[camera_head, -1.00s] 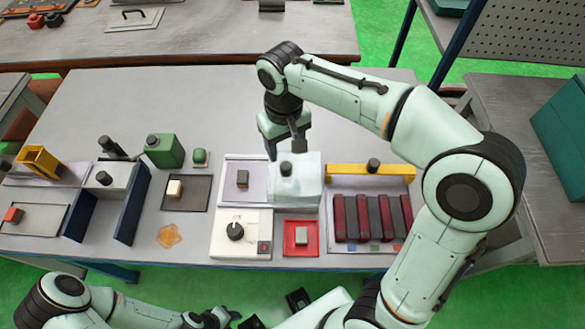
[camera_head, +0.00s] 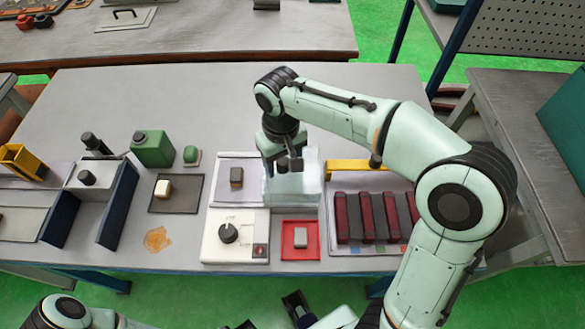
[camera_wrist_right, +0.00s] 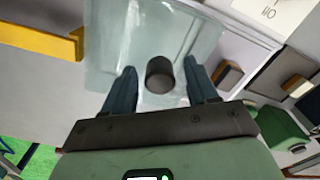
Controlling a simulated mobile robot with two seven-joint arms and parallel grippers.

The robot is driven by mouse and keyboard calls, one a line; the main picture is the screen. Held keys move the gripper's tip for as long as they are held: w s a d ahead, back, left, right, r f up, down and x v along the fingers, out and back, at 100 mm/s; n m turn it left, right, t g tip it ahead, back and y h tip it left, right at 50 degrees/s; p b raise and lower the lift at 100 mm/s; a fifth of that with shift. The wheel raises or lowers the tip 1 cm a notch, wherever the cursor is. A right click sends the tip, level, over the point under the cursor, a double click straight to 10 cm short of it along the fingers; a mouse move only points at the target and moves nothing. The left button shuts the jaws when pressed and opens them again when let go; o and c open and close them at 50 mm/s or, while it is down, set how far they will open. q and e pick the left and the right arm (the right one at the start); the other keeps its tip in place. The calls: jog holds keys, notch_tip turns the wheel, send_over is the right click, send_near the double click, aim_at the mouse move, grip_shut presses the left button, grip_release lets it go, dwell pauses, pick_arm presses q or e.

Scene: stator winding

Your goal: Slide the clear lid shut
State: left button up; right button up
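The clear lid (camera_head: 307,186) is a see-through box-like cover with a black knob on top, at the middle of the table. In the right wrist view the clear lid (camera_wrist_right: 110,45) fills the upper middle, and its black knob (camera_wrist_right: 160,75) stands between my fingers. My right gripper (camera_head: 279,166) is over the lid. In the wrist view my right gripper (camera_wrist_right: 161,82) is open, one finger on each side of the knob, with a gap showing on both sides. A pale plate with a small dark block (camera_head: 236,177) lies left of the lid, uncovered.
Right of the lid is a tray of red and dark bars (camera_head: 370,218) with a yellow rail (camera_head: 345,167) behind. In front are a white dial panel (camera_head: 229,234) and a red tray (camera_head: 287,240). A green box (camera_head: 153,149) stands left. The table's back is clear.

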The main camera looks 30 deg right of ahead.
jog(key=shift+s+f, duration=0.1)
jog(key=shift+f, duration=0.1)
jog(key=c, duration=0.7)
jog(key=shift+o, duration=0.3)
jog(key=shift+a, duration=0.1)
jog(key=shift+w+a+f+p, duration=0.1)
jog(key=shift+w+a+p, duration=0.45)
jog(key=shift+a, duration=0.3)
jog(key=shift+w+a+r+p, duration=0.1)
jog(key=shift+w+a+p, duration=0.4)
jog(key=shift+a, duration=0.4)
jog(key=shift+w+a+f+p, duration=0.1)
jog(key=shift+w+a+p, duration=0.3)
jog(key=shift+w+a, duration=0.35)
jog(key=shift+w+a+p, duration=0.45)
jog(key=shift+a, duration=0.4)
jog(key=shift+w+a+p, duration=0.45)
jog(key=shift+a+p, duration=0.05)
jog(key=shift+a, duration=0.4)
jog(key=shift+w+a+p, duration=0.45)
jog(key=shift+a, duration=0.4)
jog(key=o, duration=0.8)
jog(key=shift+c, duration=0.2)
pick_arm(q)
notch_tip(320, 180, up, 6)
jog(key=w, duration=0.2)
jog(key=shift+w+r, duration=0.15)
jog(key=shift+w, duration=0.1)
pick_arm(e)
jog(key=shift+d, duration=0.1)
